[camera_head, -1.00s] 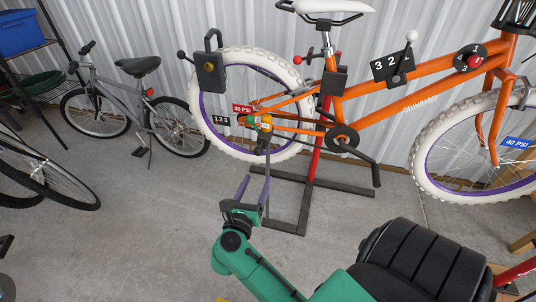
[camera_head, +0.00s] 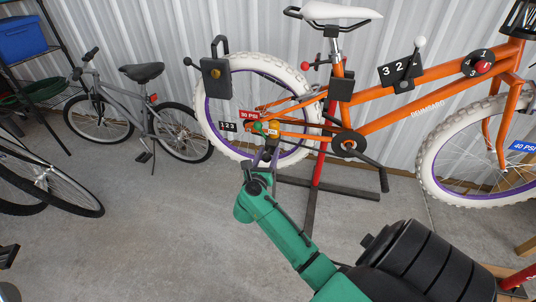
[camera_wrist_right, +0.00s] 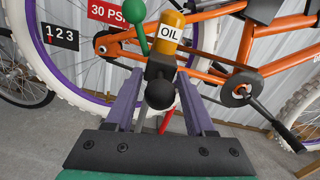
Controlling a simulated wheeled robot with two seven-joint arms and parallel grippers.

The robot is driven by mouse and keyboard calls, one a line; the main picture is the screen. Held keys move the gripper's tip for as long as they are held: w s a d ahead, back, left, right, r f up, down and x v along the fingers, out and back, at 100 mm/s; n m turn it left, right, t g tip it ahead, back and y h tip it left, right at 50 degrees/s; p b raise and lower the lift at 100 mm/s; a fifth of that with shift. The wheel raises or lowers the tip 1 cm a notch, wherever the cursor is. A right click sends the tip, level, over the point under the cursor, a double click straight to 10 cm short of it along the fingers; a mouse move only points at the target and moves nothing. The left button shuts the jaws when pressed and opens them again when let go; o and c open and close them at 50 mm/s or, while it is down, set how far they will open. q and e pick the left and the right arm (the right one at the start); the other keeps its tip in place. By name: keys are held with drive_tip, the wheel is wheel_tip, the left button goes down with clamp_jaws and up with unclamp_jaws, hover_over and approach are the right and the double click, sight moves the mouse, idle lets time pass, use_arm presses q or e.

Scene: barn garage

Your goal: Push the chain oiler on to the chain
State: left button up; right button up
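The chain oiler is a yellow bottle with a white OIL label (camera_wrist_right: 170,35) near the rear wheel of the orange bike; in the head view it shows small (camera_head: 272,129). A black stem and round black knob (camera_wrist_right: 160,94) sit just below it. My right gripper (camera_wrist_right: 161,75) is open, with one purple finger on each side of the black stem and knob. The fingers do not visibly close on it. It also shows in the head view (camera_head: 262,160), just below the oiler. The chain runs near the chainring (camera_head: 349,144), too small to make out clearly. My left gripper is out of view.
A green-knobbed lever (camera_wrist_right: 138,28) stands close left of the oiler. The rear wheel (camera_head: 201,110) is behind, and the red and black stand (camera_head: 316,175) is to the right. A grey bike (camera_head: 140,105) is further left.

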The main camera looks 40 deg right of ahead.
sight(270, 148)
clamp_jaws()
drive_tip(key=x, duration=0.4)
drive_tip(key=shift+w+d, duration=0.15)
drive_tip(key=shift+d, duration=0.15)
drive_tip(key=shift+w+d, duration=0.2)
drive_tip(key=shift+d, duration=0.05)
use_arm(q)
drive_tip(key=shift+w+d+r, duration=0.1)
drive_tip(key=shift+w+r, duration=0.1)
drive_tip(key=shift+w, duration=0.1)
use_arm(e)
drive_tip(key=shift+r, duration=0.15)
